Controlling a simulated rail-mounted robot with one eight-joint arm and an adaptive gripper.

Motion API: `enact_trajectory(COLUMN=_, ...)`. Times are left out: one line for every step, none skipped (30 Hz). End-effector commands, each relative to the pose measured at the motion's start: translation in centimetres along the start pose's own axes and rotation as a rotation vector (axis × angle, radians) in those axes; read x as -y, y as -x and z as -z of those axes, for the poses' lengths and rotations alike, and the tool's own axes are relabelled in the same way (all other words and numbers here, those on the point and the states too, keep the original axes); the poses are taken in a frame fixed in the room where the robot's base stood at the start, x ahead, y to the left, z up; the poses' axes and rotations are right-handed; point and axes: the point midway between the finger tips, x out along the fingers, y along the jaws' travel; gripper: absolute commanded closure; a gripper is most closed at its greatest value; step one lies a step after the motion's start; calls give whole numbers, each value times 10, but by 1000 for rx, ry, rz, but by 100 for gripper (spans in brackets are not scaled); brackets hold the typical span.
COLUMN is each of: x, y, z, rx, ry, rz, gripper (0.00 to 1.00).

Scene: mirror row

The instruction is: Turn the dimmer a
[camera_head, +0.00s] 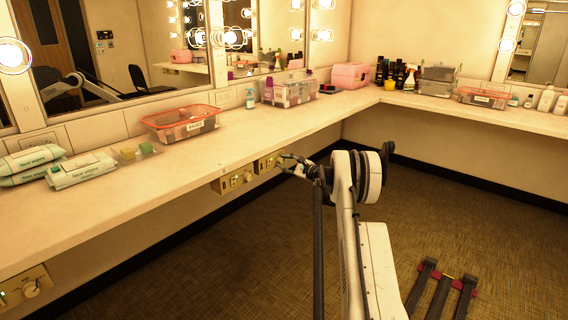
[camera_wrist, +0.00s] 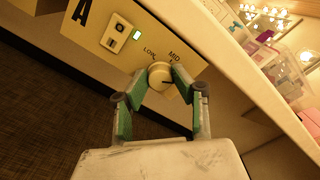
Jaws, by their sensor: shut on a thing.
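The dimmer A knob (camera_wrist: 158,73) is a round cream knob on a yellowish plate (camera_wrist: 95,45) marked with a large black "A". "LOW" and "MID" are printed above the knob. A dark line on the knob points toward the right finger. My gripper (camera_wrist: 161,80) has its green-padded fingers shut on the knob, one on each side. The right finger covers part of the plate beyond "MID". In the head view my gripper (camera_head: 288,161) reaches the plate (camera_head: 264,165) under the counter's front edge; the knob is mostly hidden there.
On the plate are a rocker switch (camera_wrist: 116,35) and a lit green indicator (camera_wrist: 136,34). The counter (camera_head: 215,155) overhangs just above. Another control plate (camera_head: 233,181) is directly left, and one more (camera_head: 24,289) is at lower left. Open carpet (camera_head: 180,265) lies below.

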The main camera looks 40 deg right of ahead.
Motion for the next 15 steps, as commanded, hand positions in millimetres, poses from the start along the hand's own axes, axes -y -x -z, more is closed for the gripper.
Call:
enact_trajectory(x=0, y=0, z=0, rx=0, ry=0, rz=0, gripper=100)
enact_trajectory(x=0, y=0, z=0, rx=0, ry=0, rz=0, gripper=100)
enact_trajectory(x=0, y=0, z=0, rx=0, ry=0, rz=0, gripper=100)
enact_trajectory(x=0, y=0, z=0, rx=0, ry=0, rz=0, gripper=100)
enact_trajectory(x=0, y=0, z=0, rx=0, ry=0, rz=0, gripper=100)
enact_trajectory(x=0, y=0, z=0, rx=0, ry=0, rz=0, gripper=100)
enact_trajectory(x=0, y=0, z=0, rx=0, ry=0, rz=0, gripper=74)
enact_trajectory(x=0, y=0, z=0, rx=0, ry=0, rz=0, gripper=70)
enact_trajectory(x=0, y=0, z=0, rx=0, ry=0, rz=0, gripper=65)
enact_trajectory(x=0, y=0, z=0, rx=0, ry=0, rz=0, gripper=61)
enact_trajectory(x=0, y=0, z=0, rx=0, ry=0, rz=0, gripper=57)
enact_trajectory(x=0, y=0, z=0, rx=0, ry=0, rz=0, gripper=57)
enact_trajectory(x=0, y=0, z=0, rx=0, ry=0, rz=0, gripper=57)
enact_trajectory(x=0, y=0, z=0, rx=0, ry=1, rz=0, gripper=57)
enact_trajectory(x=0, y=0, z=0, rx=0, ry=1, rz=0, gripper=57)
